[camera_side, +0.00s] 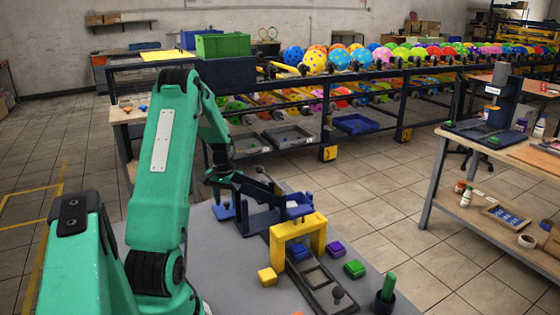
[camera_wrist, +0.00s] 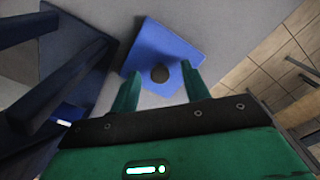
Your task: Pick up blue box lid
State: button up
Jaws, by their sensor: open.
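The blue box lid (camera_wrist: 165,40) is a flat blue square with a dark round knob (camera_wrist: 160,73) in its middle. In the wrist view it lies on the grey table top, turned at an angle. In the side view the lid (camera_side: 223,212) sits near the table's far left edge, just below my gripper (camera_side: 217,183). My gripper is open in the wrist view (camera_wrist: 160,86), its two green fingers apart on either side of the knob. Nothing is held between them. Whether the fingertips touch the lid cannot be told.
A dark blue stand (camera_side: 258,221) is close beside the lid on the right. A yellow arch (camera_side: 298,231) stands over a dark rail (camera_side: 325,284). Yellow (camera_side: 267,276), purple (camera_side: 336,249) and green (camera_side: 354,269) blocks lie nearby. Bare table lies left of the yellow block.

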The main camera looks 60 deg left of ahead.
aim_at(226, 203)
jog(key=shift+c, duration=0.2)
grip_shut()
jog(key=shift+r, duration=0.1)
notch_tip(226, 203, up, 10)
dwell(0.8)
dwell(0.4)
